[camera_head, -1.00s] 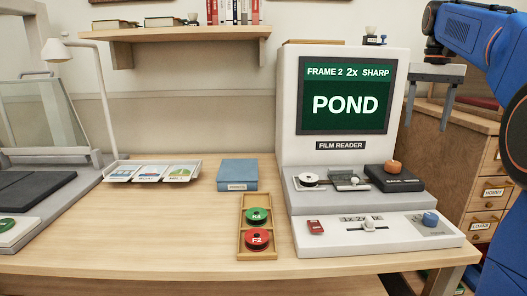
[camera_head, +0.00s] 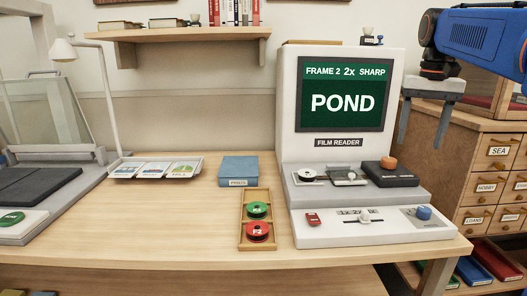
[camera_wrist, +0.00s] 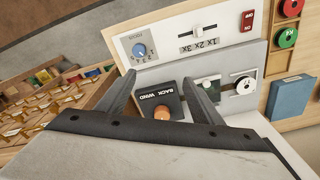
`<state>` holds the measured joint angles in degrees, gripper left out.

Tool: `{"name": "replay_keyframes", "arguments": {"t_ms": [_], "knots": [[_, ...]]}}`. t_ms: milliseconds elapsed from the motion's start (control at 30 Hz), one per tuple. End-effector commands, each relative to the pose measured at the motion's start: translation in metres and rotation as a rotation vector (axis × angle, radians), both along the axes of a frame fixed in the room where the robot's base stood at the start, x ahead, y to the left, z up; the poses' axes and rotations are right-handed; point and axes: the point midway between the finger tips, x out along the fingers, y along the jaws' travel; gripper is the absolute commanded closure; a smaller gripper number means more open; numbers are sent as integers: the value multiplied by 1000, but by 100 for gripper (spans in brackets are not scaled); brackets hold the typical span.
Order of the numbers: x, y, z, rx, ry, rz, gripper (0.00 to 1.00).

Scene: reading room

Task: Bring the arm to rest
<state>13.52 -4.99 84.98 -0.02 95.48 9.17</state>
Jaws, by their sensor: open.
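My gripper (camera_head: 424,125) is open and empty, with its fingers pointing down. In the head view it hangs in the air to the right of the film reader (camera_head: 294,150), in front of the drawer cabinet. In the wrist view the two fingers of my gripper (camera_wrist: 160,98) are spread wide, with the black BACK WIND box (camera_wrist: 172,88) and its orange knob (camera_wrist: 162,112) seen between them. My blue arm comes in from the upper right of the head view. The reader's screen (camera_head: 343,92) shows FRAME 2, 2x, SHARP and POND.
The desk (camera_head: 150,220) holds a wooden tray (camera_head: 243,220) with a green and a red reel, a blue box (camera_head: 238,170) and a picture-card tray (camera_head: 118,172). A lamp (camera_head: 112,100) stands at left. The drawer cabinet (camera_head: 505,170) is at right. The front left desktop is clear.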

Motion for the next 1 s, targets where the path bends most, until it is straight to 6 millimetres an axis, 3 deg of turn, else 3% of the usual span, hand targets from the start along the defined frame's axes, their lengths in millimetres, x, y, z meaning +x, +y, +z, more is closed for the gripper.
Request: {"name": "replay_keyframes", "arguments": {"t_ms": [167,467,1000], "knots": [[-39,26,-28,-13,-47,60,40],[-109,65,-96,-37,-139,170,40],[-232,109,-254,-72,-295,357,40]]}}
